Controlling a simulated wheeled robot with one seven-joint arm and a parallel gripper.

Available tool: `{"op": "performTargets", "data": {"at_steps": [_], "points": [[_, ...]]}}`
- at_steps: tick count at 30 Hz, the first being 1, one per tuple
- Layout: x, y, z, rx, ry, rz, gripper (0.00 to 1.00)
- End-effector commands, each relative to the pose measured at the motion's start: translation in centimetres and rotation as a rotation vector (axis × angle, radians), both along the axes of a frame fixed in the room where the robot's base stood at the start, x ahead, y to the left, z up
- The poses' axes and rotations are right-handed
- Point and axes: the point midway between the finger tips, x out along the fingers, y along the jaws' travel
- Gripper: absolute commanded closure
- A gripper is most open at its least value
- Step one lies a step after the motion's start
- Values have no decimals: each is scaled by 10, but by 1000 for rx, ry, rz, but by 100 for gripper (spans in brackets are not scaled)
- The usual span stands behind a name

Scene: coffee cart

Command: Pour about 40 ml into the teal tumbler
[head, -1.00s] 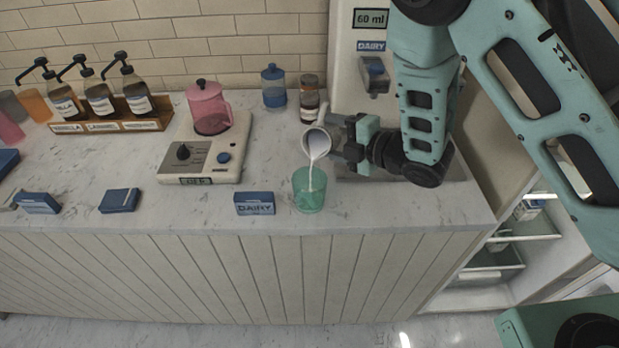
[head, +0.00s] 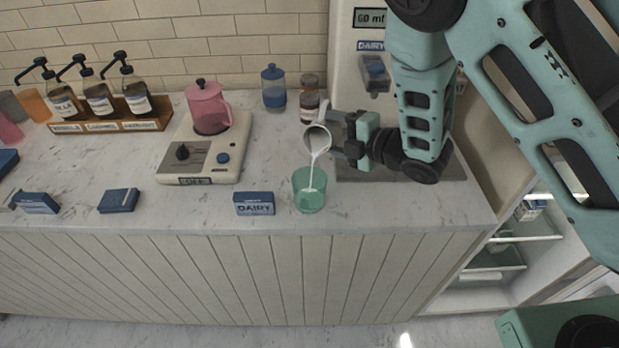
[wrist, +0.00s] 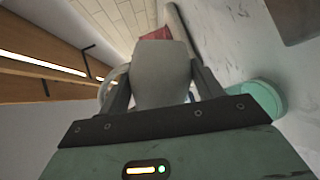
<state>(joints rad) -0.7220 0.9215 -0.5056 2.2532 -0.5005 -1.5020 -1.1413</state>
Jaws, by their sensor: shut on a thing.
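The teal tumbler (head: 309,192) stands upright near the counter's front edge, and its rim also shows in the wrist view (wrist: 262,97). My gripper (head: 345,143) is shut on a small grey-white pitcher (head: 317,140), held above the tumbler and tilted towards it. A white stream (head: 314,170) runs from the pitcher's lip down into the tumbler. Some pale liquid seems to show inside the tumbler, but its level is hard to read. In the wrist view the pitcher (wrist: 162,75) sits between the fingers and hides much of the scene.
A blue DAIRY card (head: 254,204) stands just left of the tumbler. Behind are a dispenser (head: 359,75) reading 60 ml, a brown-capped jar (head: 310,103), a blue jar (head: 273,90) and a scale-like device (head: 199,160) with a pink pitcher (head: 208,108).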

Motion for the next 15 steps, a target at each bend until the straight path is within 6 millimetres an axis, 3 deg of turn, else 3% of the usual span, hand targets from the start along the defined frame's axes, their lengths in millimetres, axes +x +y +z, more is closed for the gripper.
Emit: {"op": "performTargets", "data": {"at_steps": [15], "points": [[1,0,-1,-11,-32,0,68]]}}
